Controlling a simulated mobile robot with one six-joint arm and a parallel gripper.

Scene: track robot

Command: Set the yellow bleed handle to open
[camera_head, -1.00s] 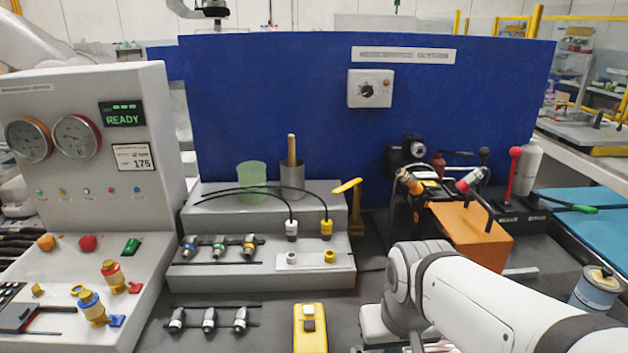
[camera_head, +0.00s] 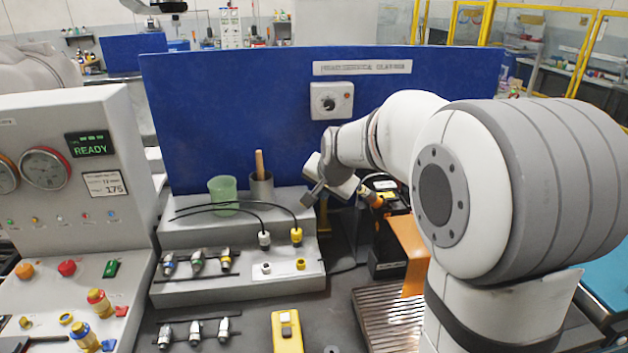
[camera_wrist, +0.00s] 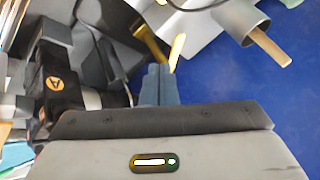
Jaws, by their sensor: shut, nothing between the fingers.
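The yellow bleed handle (camera_wrist: 177,50) shows in the wrist view as a bright yellow bar just beyond my fingertips. A darker yellow post (camera_wrist: 150,42) stands beside it. In the head view my gripper (camera_head: 312,197) covers the handle, and only part of the yellow post (camera_head: 323,218) shows below it. My gripper also shows in the wrist view (camera_wrist: 160,70), its fingers shut together and empty. The fingertips are close to the handle; I cannot tell whether they touch it.
The grey stepped bench (camera_head: 240,285) with black hoses and several connectors lies left of my gripper. A green cup (camera_head: 223,194) and a metal cup (camera_head: 262,190) stand behind. The blue panel (camera_head: 230,120) closes the back.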

